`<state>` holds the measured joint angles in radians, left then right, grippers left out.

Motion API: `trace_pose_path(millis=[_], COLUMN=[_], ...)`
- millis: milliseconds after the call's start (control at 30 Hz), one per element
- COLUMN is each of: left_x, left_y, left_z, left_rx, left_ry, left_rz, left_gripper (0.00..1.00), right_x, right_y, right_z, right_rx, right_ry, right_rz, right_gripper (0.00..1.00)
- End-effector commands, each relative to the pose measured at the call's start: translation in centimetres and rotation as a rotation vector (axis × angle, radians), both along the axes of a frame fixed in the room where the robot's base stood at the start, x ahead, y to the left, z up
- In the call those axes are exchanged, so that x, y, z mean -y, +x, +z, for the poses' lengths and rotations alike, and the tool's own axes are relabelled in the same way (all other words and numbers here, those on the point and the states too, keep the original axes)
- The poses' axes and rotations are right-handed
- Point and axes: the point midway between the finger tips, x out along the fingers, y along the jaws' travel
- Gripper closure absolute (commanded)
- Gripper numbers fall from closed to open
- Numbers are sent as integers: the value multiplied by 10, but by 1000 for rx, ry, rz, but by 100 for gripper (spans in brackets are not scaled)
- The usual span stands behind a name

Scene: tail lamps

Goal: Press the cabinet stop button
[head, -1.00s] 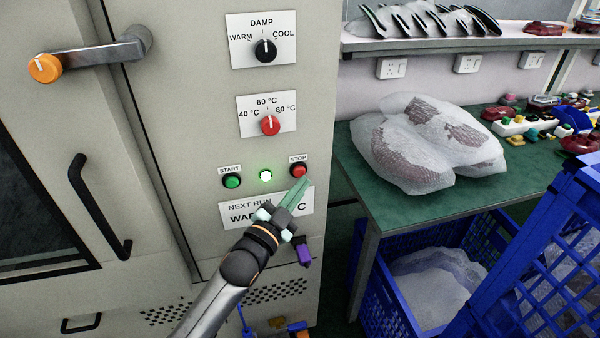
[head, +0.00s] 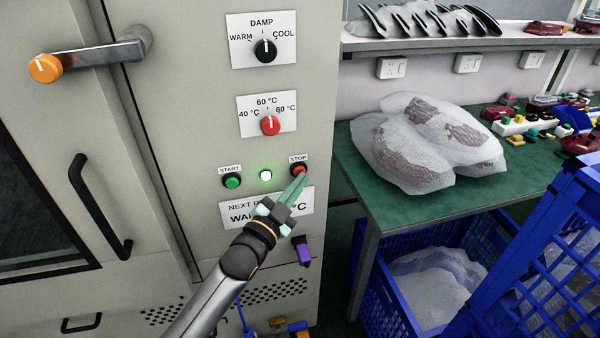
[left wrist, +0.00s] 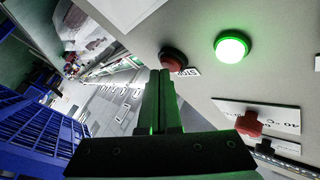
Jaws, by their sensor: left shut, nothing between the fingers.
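The red stop button (head: 299,170) sits on the cabinet panel under its STOP label, and it also shows in the left wrist view (left wrist: 173,58). My left gripper (head: 301,179) is shut and empty. In the head view its fingertips overlap the lower edge of the button. In the left wrist view the shut fingers (left wrist: 160,75) point at the button, with the tips just below it in the picture. I cannot tell whether they touch it. The white lamp (head: 266,176) left of the button glows with a green rim. My right gripper is not in view.
The green start button (head: 232,182) is left of the lamp. The red temperature knob (head: 270,125) and black damp knob (head: 265,50) are above. A green table (head: 385,207) with wrapped parcels (head: 425,140) stands right of the cabinet. A blue crate (head: 372,293) is below it.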

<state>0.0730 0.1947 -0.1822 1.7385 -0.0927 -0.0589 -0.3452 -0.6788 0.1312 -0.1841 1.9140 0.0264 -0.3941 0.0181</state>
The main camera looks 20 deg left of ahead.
Motion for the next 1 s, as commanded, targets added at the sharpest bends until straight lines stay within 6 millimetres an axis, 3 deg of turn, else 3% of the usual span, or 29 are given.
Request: trace_pose_path(millis=[733, 1000], left_x=[-3, 3], left_y=[4, -5], left_z=[0, 1], left_rx=[0, -2], left_ry=[0, -2], left_rz=[0, 0], left_gripper=[100, 100], right_x=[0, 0], right_y=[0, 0], right_z=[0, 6], right_rx=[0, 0], right_ry=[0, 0], right_rz=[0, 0], right_gripper=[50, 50])
